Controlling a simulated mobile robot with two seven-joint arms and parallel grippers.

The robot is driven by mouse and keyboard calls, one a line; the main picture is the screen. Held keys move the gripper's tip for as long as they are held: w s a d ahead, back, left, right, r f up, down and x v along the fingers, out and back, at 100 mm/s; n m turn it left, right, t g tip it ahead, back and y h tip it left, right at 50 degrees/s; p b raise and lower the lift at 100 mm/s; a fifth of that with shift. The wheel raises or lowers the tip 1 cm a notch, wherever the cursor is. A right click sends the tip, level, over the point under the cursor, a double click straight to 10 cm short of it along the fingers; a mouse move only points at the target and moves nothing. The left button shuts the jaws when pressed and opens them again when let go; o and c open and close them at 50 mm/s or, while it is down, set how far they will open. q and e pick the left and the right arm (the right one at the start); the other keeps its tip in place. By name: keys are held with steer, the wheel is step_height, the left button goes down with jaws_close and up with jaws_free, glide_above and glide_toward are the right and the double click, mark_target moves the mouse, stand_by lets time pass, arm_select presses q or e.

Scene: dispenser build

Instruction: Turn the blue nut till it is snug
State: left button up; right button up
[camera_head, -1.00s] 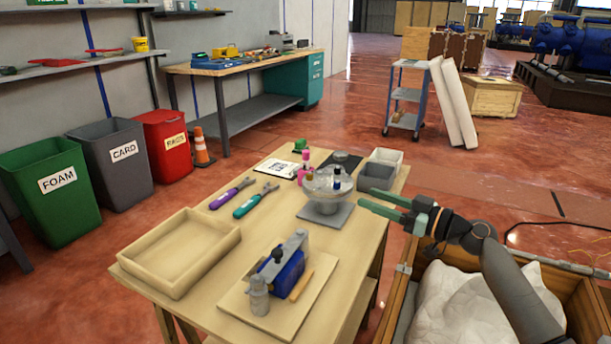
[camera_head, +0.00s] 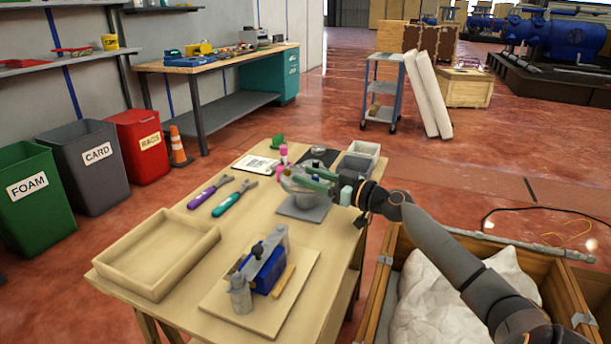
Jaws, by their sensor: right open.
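My right gripper (camera_head: 300,178) reaches in from the right, with its green fingers over the round grey fixture on the table. Its jaws are open. The fixture stands on a square grey base (camera_head: 303,210) near the table's far right part. The fingers cover much of the fixture's top, and I cannot make out the blue nut there. Whether the fingers are around the nut or above it cannot be told. My left gripper is not in view.
A purple wrench (camera_head: 209,192) and a teal wrench (camera_head: 233,198) lie left of the fixture. A wooden tray (camera_head: 115,268) and a clamp-like device with a blue body (camera_head: 268,272) are nearer. Small bins (camera_head: 362,150) stand just behind the gripper.

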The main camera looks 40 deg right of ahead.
steer(key=shift+w+a, duration=0.2)
steer(key=shift+w, duration=0.45)
jaws_close()
